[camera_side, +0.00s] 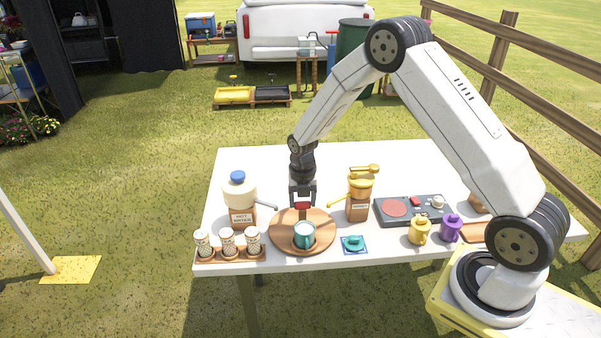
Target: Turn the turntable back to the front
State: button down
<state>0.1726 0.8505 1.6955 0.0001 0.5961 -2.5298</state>
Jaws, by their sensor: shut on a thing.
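The turntable (281,229) is a round wooden disc on the white table, near its front edge. A teal cup (305,234) stands on the turntable's front part. My gripper (303,201) points down over the back part of the turntable. It is shut on a red-topped knob (303,206) that stands up from the disc behind the cup. The fingers partly hide the knob.
Left of the turntable stand a cream hot-water pot (239,195) and a wooden rack with several patterned jars (227,240). A grinder (360,194) stands close on the right. A teal lid (353,243), a hotplate (411,209), a yellow pot (420,231) and a purple pot (451,228) lie further right. The back of the table is clear.

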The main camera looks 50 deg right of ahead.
grip_release()
jog(key=shift+r, duration=0.15)
jog(key=shift+r, duration=3.8)
jog(key=s+a+r+m+t, duration=0.1)
jog(key=s+a+m, duration=0.3)
jog(key=s+m, duration=0.5)
jog(key=s+a+r+m+t, duration=0.1)
jog(key=s+a+r+m, duration=0.3)
jog(key=s+m, duration=0.5)
jog(key=m, duration=0.9)
jog(key=shift+s+t, duration=0.25)
jog(key=shift+t, duration=0.05)
